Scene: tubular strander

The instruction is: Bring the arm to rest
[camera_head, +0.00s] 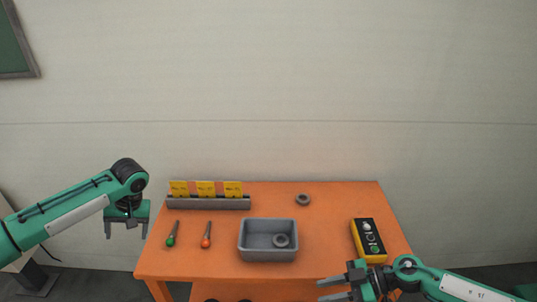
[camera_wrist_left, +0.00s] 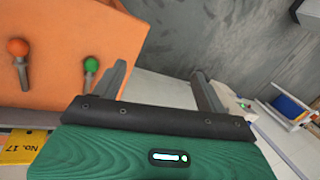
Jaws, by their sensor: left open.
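My left gripper (camera_head: 126,230) is open and empty, pointing down in the air just beyond the left edge of the orange table (camera_head: 330,225). In the left wrist view its two fingers (camera_wrist_left: 160,88) stand wide apart with only the floor showing between them. My right gripper (camera_head: 332,290) shows at the bottom of the head view, over the table's front right. Its two fingers point left and are apart, with nothing between them.
On the table are a green-handled tool (camera_head: 171,240), an orange-handled tool (camera_head: 206,241), a grey bin (camera_head: 268,254) with a ring (camera_head: 281,240) inside, another ring (camera_head: 303,199), a rack (camera_head: 208,204) with yellow cards, and a yellow-black control box (camera_head: 369,240). A wall stands behind.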

